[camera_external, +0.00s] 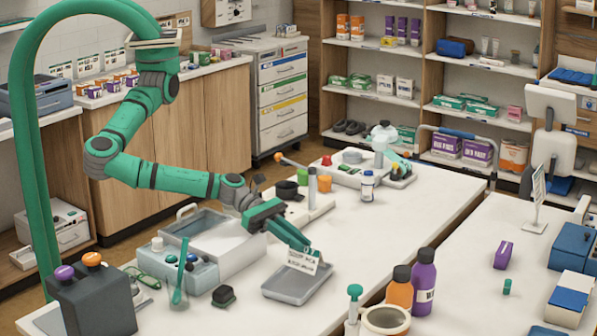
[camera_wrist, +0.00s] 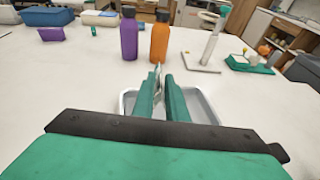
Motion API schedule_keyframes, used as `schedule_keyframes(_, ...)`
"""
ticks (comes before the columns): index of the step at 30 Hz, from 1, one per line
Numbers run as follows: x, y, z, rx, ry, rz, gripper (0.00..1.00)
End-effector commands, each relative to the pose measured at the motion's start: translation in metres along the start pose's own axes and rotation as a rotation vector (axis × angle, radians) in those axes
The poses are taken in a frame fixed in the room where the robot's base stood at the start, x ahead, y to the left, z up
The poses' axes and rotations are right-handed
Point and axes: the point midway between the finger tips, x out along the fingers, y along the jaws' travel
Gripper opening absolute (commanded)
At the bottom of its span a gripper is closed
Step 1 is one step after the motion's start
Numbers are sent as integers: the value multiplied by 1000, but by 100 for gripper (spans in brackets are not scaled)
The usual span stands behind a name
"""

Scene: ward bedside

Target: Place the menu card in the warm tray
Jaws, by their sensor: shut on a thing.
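My gripper (camera_external: 308,252) is shut on a small white menu card (camera_external: 303,262) with dark print, held upright above a shallow grey metal tray (camera_external: 296,291). In the external view the card overlaps the back part of the tray; I cannot tell whether its lower edge touches it. In the wrist view my gripper (camera_wrist: 162,80) points away over the tray (camera_wrist: 208,108), whose rims show on both sides of the fingers. Only a thin edge of the card (camera_wrist: 157,69) shows there between the fingertips. I cannot tell which tray is the warm one.
A black block (camera_external: 223,296) sits left of the tray. An orange bottle (camera_external: 399,290) and a purple bottle (camera_external: 424,283) stand to its right.

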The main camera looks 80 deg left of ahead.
Motion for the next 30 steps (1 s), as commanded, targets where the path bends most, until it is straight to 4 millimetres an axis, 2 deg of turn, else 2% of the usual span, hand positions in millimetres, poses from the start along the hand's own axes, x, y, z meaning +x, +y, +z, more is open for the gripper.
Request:
schedule_keyframes(22,3,0,-10,0,-1,1,0)
schedule_keyframes(23,3,0,-10,0,0,1,17)
schedule_keyframes(24,3,0,-10,0,0,1,26)
schedule_keyframes(25,3,0,-10,0,0,1,31)
schedule_keyframes(30,3,0,-10,0,0,0,31)
